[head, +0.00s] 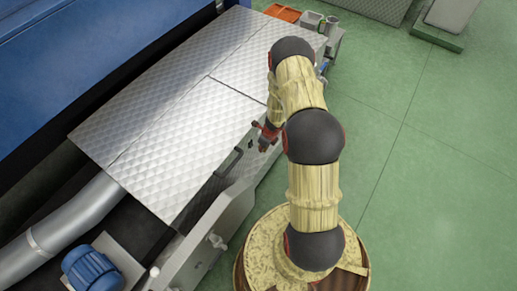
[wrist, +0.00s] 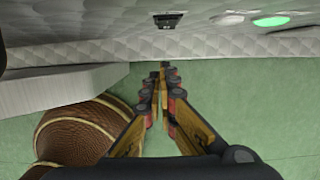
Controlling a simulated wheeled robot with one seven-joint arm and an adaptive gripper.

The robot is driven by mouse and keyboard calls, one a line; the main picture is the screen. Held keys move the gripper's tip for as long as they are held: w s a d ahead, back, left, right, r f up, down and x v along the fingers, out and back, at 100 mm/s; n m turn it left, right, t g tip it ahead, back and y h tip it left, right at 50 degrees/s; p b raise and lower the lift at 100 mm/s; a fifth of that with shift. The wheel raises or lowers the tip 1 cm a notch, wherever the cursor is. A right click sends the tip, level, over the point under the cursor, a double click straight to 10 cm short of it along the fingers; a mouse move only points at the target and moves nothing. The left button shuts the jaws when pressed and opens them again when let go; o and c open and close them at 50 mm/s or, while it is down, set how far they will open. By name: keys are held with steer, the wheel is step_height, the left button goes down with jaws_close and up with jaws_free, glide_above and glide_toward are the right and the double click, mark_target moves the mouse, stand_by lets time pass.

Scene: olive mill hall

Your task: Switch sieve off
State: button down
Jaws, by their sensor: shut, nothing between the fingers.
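My gripper (wrist: 162,72) is shut and empty, its fingertips together in the middle of the wrist view. In the head view my gripper (head: 265,140) is small and partly hidden by my arm, beside the edge of the quilted metal cover. In the wrist view a small black fitting (wrist: 168,20) with pale marks sits on the quilted face, above the fingertips and apart from them. To its right are a dull grey round (wrist: 227,19) and a lit green round (wrist: 271,21). I cannot tell which of these belongs to the sieve's switch. No label is readable.
A quilted metal cover (head: 185,105) lies along a blue machine (head: 75,60). A grey rail (head: 215,225) runs along its side. A blue motor (head: 92,268) and a grey pipe (head: 70,225) are at lower left. The green floor (head: 430,190) at right is clear.

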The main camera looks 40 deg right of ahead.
steer(key=w+p+v, duration=0.1)
steer(key=p+v, duration=0.2)
steer(key=v, duration=0.5)
steer(key=shift+w+r, duration=0.15)
steer(key=shift+r, duration=0.1)
